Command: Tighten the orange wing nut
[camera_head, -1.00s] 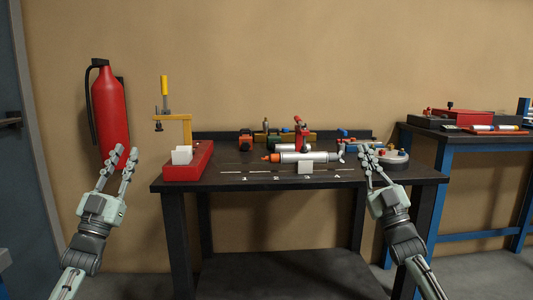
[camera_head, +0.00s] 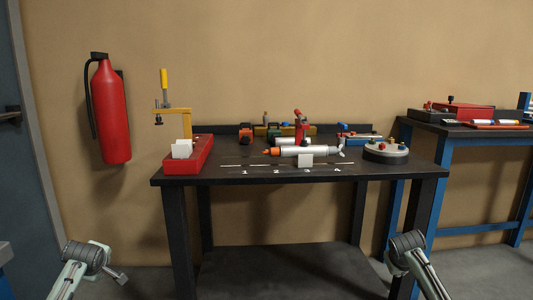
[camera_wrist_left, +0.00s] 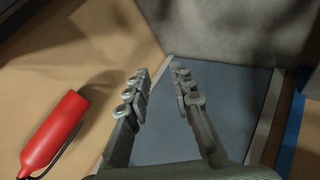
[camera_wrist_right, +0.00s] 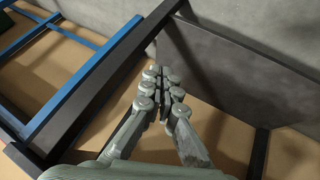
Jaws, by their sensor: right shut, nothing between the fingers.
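A round grey base (camera_head: 386,153) with several small coloured knobs stands at the right end of the dark table (camera_head: 300,177). Which knob, if any, is the orange wing nut is too small to tell. A silver cylinder (camera_head: 305,151) with an orange tip (camera_head: 272,152) lies mid-table. My left gripper (camera_wrist_left: 161,76) is open and empty, pointing down toward the floor. My right gripper (camera_wrist_right: 162,80) is shut and empty, below the tabletop by the table frame. In the head view both arms are low, in front of the table, and the fingers are mostly out of frame.
A red tray (camera_head: 203,160) with white cards and a yellow clamp (camera_head: 186,124) stand at the table's left end. A red fire extinguisher (camera_head: 112,115) hangs on the wall. A blue-framed bench (camera_head: 480,143) stands to the right. The table's front strip is mostly clear.

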